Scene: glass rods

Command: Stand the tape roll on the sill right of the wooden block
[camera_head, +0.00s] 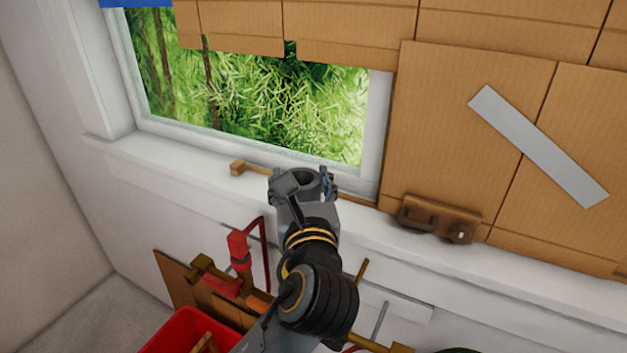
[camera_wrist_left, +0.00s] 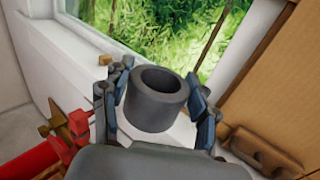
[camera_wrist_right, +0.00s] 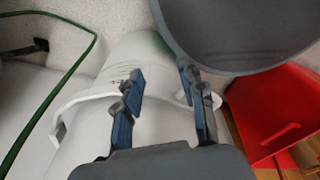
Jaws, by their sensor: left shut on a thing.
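The dark grey tape roll (camera_head: 309,180) is a thick ring between the fingers of my left gripper (camera_head: 302,184). In the left wrist view the tape roll (camera_wrist_left: 157,100) has its round opening facing up, with the blue-padded fingers of the left gripper (camera_wrist_left: 160,108) on both sides. It is over the white sill (camera_head: 180,175); I cannot tell whether it touches it. A small wooden block (camera_head: 237,168) is on the sill, left of the roll; it also shows in the left wrist view (camera_wrist_left: 105,60). My right gripper (camera_wrist_right: 162,112) is open, its fingers apart.
A brown object with rounded parts (camera_head: 438,218) is on the sill to the right, against cardboard panels (camera_head: 450,130). Red clamps (camera_head: 238,250) and a red bin (camera_head: 190,330) are below. A white container (camera_wrist_right: 130,80) and a large grey round thing (camera_wrist_right: 240,35) are near my right gripper.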

